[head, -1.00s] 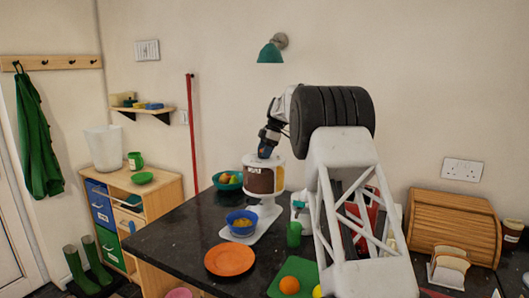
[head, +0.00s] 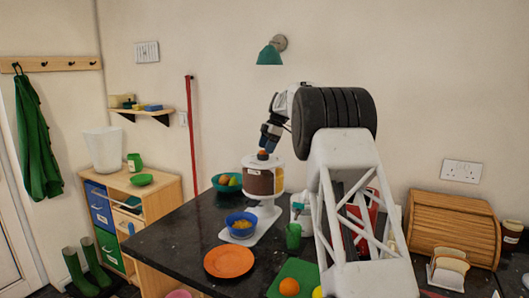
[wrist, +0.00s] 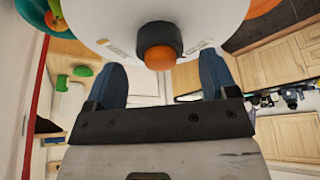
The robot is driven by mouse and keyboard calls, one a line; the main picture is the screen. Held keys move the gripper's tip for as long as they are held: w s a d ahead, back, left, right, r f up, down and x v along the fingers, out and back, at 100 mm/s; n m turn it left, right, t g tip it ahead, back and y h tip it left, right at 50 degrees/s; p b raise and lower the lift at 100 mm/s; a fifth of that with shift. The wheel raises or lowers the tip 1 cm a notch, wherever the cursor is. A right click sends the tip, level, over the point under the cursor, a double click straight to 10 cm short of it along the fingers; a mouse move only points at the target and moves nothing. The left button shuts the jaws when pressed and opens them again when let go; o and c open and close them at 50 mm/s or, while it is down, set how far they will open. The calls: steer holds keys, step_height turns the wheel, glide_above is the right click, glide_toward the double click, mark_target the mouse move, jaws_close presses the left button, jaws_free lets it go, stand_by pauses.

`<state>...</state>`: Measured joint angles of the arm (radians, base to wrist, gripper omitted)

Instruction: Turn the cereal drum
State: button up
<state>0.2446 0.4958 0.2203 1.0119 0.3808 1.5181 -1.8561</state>
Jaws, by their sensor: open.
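The cereal drum (head: 262,181) is a white-topped cylinder with a brown and pale side, on a white stand on the dark counter. A knob (head: 262,154) with an orange tip stands on its top. In the wrist view the knob (wrist: 158,50) is dark with an orange end, between and ahead of my fingers. My gripper (head: 268,148) is open just above the drum top, and its blue fingers (wrist: 162,70) are apart with nothing held. A blue bowl (head: 233,226) with yellow-orange contents sits at the stand's front left.
A teal bowl of fruit (head: 224,190) stands behind left of the drum. An orange plate (head: 229,261), a green cup (head: 293,236) and a green board (head: 297,270) lie nearer. A bread box (head: 450,228) is at right. A teal wall lamp (head: 269,55) hangs above.

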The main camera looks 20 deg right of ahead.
steer(key=shift+v, duration=2.4)
steer(key=shift+s, duration=0.1)
steer(key=s+a+r+m+h, duration=0.1)
steer(key=s+a+r+m, duration=0.3)
steer(key=s, duration=0.7)
steer(key=s+a+f+m+t+h, duration=0.15)
steer(key=s+a, duration=0.35)
steer(key=s, duration=0.6)
steer(key=s+a+r+m+g, duration=0.15)
steer(key=s+a+m, duration=0.3)
steer(key=s, duration=0.65)
steer(key=s+a+f+m+t, duration=0.1)
steer(key=s+f, duration=0.5)
steer(key=s, duration=0.6)
steer(key=s+a+f+m+h, duration=0.1)
steer(key=s+a+f+m, duration=0.2)
steer(key=s, duration=1)
steer(key=s+a+f+m+t+h, duration=0.1)
steer(key=s+f+m, duration=0.3)
steer(key=s+f, duration=0.4)
steer(key=s+a, duration=0.1)
steer(key=s, duration=0.4)
steer(key=shift+s+a+f+t, duration=0.2)
steer(key=shift+s+f+t, duration=0.05)
steer(key=shift+f+t, duration=0.1)
